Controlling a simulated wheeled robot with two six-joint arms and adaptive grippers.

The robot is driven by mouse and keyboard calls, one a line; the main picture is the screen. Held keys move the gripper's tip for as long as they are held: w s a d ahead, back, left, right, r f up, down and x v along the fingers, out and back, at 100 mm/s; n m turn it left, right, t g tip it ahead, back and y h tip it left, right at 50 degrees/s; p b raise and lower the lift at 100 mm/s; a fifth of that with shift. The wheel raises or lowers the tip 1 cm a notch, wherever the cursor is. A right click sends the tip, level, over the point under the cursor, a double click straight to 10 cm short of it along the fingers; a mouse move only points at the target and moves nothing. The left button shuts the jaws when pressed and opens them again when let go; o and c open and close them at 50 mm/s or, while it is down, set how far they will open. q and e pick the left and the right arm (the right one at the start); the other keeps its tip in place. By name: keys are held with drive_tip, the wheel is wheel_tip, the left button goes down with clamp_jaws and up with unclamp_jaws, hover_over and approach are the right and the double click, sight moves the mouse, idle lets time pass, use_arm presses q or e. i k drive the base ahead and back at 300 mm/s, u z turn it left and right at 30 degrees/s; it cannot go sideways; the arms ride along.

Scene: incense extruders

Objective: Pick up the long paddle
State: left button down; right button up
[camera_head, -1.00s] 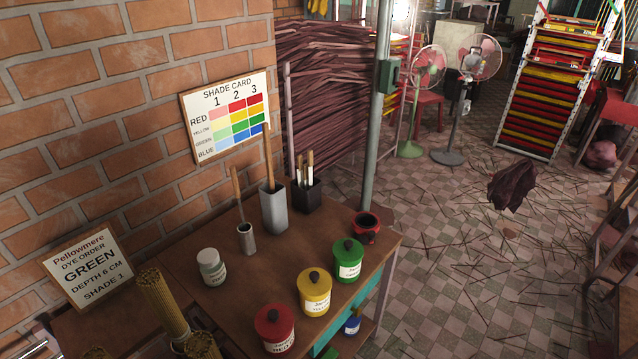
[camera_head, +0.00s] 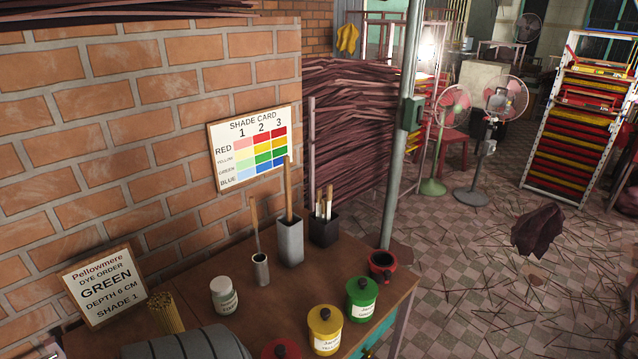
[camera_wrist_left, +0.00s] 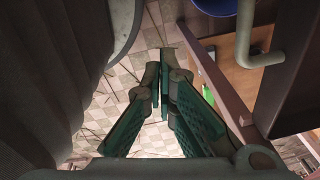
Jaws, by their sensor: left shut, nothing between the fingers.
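The long paddle (camera_head: 288,190) has a wooden handle and stands upright in a tall grey square holder (camera_head: 290,243) on the table, below the shade card. Its lower end is hidden in the holder. A thinner, shorter wooden paddle (camera_head: 254,225) stands in a small metal cup (camera_head: 260,270) to its left. In the left wrist view my left gripper (camera_wrist_left: 165,58) is shut and empty, with the tiled floor behind it and table parts to its right. The paddle does not show there. The head view shows neither gripper, only a grey link of mine at the bottom.
A black holder with brushes (camera_head: 324,228) stands right of the tall holder. A white jar (camera_head: 225,296), yellow pot (camera_head: 325,330), green pot (camera_head: 361,299) and red bowl (camera_head: 382,266) stand on the wooden table (camera_head: 290,290). The brick wall (camera_head: 130,150) is behind.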

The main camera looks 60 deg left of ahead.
sight(288, 189)
drive_tip(key=u, duration=0.05)
drive_tip(key=i, duration=1.45)
drive_tip(key=u, duration=3.95)
